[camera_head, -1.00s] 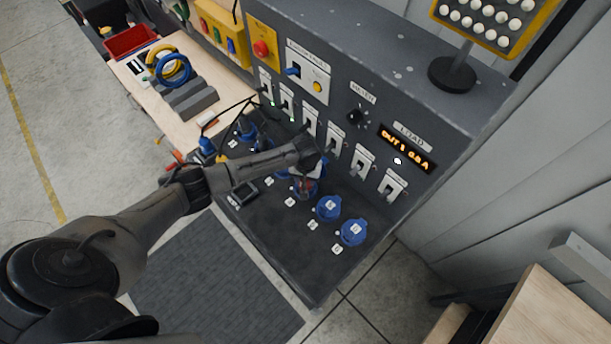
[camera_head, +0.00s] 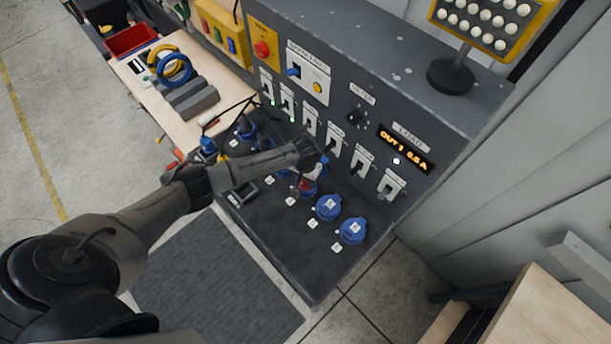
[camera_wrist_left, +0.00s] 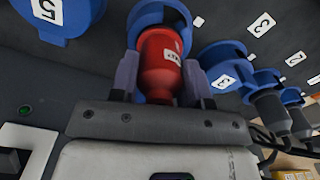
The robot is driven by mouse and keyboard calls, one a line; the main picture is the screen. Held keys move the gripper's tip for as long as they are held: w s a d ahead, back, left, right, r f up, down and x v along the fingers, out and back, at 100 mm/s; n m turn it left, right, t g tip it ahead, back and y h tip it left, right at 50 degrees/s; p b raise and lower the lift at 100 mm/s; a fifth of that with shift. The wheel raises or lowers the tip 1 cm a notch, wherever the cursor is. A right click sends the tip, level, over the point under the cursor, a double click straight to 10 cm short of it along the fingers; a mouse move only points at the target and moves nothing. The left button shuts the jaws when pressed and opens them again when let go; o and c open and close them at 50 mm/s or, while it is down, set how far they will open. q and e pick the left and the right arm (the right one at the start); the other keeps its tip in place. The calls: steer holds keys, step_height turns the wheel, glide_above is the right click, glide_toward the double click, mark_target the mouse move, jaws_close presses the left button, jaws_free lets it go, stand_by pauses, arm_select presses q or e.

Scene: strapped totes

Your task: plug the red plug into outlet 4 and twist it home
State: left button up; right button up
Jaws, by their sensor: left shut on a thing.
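The red plug (camera_wrist_left: 160,62) is between the fingers of my left gripper (camera_wrist_left: 160,82) in the left wrist view. The gripper is shut on it. The plug's front end is at the blue outlet 4 (camera_wrist_left: 158,12), inside or against its collar; how deep it sits is hidden. In the head view, my left gripper (camera_head: 312,168) is over the sloped panel, and a bit of the red plug (camera_head: 307,184) shows below it at outlet 4. My right gripper is not in view.
Blue-capped outlets 5 (camera_head: 328,207) and 6 (camera_head: 353,231) sit to the right on the panel. Outlet 3 (camera_wrist_left: 221,66) is close beside the gripper. Dark plugs with cables (camera_wrist_left: 271,110) occupy neighbouring outlets. A row of switches (camera_head: 334,138) rises behind. A display (camera_head: 405,149) glows orange.

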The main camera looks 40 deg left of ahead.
arm_select(q)
steer(key=shift+r, duration=0.1)
stand_by(0.3)
steer(key=shift+m+p, duration=0.35)
steer(key=shift+m, duration=1.25)
steer(key=o, duration=1.1)
steer(key=shift+r, duration=0.1)
step_height(320, 180, up, 14)
steer(key=shift+f+b, duration=0.2)
steer(key=shift+b, duration=0.25)
